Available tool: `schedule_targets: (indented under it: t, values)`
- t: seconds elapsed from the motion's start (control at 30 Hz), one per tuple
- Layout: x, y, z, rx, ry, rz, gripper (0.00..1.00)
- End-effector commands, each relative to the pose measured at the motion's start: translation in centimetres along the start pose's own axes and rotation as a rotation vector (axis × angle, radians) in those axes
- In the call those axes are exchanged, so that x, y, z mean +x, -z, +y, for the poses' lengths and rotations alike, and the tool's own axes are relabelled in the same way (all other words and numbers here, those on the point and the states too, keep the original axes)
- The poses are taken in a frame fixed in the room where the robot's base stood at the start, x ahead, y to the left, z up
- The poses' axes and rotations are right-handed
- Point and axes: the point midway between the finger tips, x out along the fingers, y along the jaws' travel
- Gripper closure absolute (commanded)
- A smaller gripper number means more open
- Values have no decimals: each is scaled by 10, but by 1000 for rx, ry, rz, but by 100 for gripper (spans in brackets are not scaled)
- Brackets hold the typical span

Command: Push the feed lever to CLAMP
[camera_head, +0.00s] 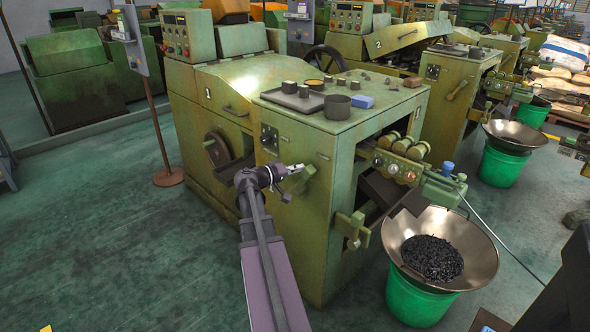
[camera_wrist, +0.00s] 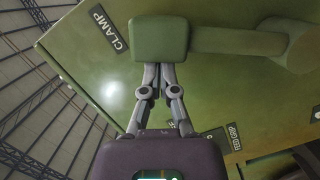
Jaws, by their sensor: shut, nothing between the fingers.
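In the wrist view the green feed lever has a block-shaped knob (camera_wrist: 160,40) and an arm running right to a round pivot (camera_wrist: 302,48). A black CLAMP label (camera_wrist: 109,28) is on the green panel, just left of the knob. My gripper (camera_wrist: 158,68) is shut and empty, its fingertips at the knob's near edge; I cannot tell whether they touch. In the head view my gripper (camera_head: 297,169) is at the front panel of machine 1 (camera_head: 285,245), partly covering the lever there.
Another label (camera_wrist: 234,136) sits lower on the panel. A second green handle (camera_head: 351,230) sticks out at the lower right of the machine. A wide metal bowl (camera_head: 475,280) on a green bucket (camera_head: 415,300) stands to the right. Open floor (camera_head: 130,265) lies left.

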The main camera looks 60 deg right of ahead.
Motion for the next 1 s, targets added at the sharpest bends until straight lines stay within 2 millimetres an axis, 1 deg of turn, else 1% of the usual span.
schedule_targets:
  t: [0.47, 0.67, 0.87, 1.0]
  values:
    - [2, -2, 1, 0, -1, -3, 100]
    - [2, 1, 2, -1, -1, -2, 100]
    - [0, 13, 5, 0, -1, -1, 100]
    - [-3, 28, 9, 0, -1, -1, 100]
